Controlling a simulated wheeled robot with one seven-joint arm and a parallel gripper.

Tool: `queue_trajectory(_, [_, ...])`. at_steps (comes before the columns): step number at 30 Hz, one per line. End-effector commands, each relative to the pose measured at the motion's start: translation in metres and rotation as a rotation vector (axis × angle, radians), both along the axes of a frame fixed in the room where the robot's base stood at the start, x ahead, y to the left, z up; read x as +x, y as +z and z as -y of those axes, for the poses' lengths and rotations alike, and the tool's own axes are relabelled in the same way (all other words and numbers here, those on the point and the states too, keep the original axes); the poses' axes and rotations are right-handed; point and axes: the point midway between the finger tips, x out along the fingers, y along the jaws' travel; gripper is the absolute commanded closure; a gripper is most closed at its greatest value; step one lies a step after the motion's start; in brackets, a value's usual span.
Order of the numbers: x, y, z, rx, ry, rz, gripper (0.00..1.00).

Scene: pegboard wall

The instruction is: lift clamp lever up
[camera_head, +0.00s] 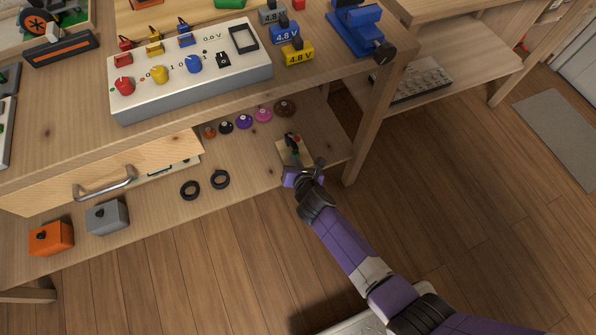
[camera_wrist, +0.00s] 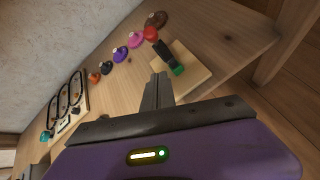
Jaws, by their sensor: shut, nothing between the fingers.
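The clamp sits on a light wooden block (camera_wrist: 196,66) on the lower shelf. Its dark lever (camera_wrist: 163,50) has a green part (camera_wrist: 178,70) at its near end and a red part (camera_wrist: 150,33) at its far end. In the head view the clamp (camera_head: 292,141) shows small, just beyond my gripper (camera_head: 304,172). In the wrist view my gripper (camera_wrist: 158,78) is shut and empty, with its fingertips close below the lever. I cannot tell whether they touch it.
A row of coloured round knobs (camera_head: 243,121) stands behind the clamp on the shelf. The table leg (camera_head: 372,125) rises right of the clamp. The tabletop with the white control box (camera_head: 190,70) overhangs the shelf.

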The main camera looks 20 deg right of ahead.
Motion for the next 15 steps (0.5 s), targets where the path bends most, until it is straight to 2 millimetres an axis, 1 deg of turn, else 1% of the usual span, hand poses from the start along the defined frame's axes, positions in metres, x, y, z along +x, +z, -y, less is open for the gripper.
queue_trajectory(1, [0.008,0.006,0.004,0.001,-0.003,0.003,1.00])
queue_trajectory(3, [0.014,0.014,0.009,0.002,-0.004,0.003,1.00])
queue_trajectory(6, [0.020,0.019,0.014,0.001,-0.003,0.002,1.00])
queue_trajectory(10, [0.025,0.024,0.018,0.001,-0.001,0.001,1.00])
queue_trajectory(15, [0.027,0.025,0.019,0.001,-0.001,0.000,1.00])
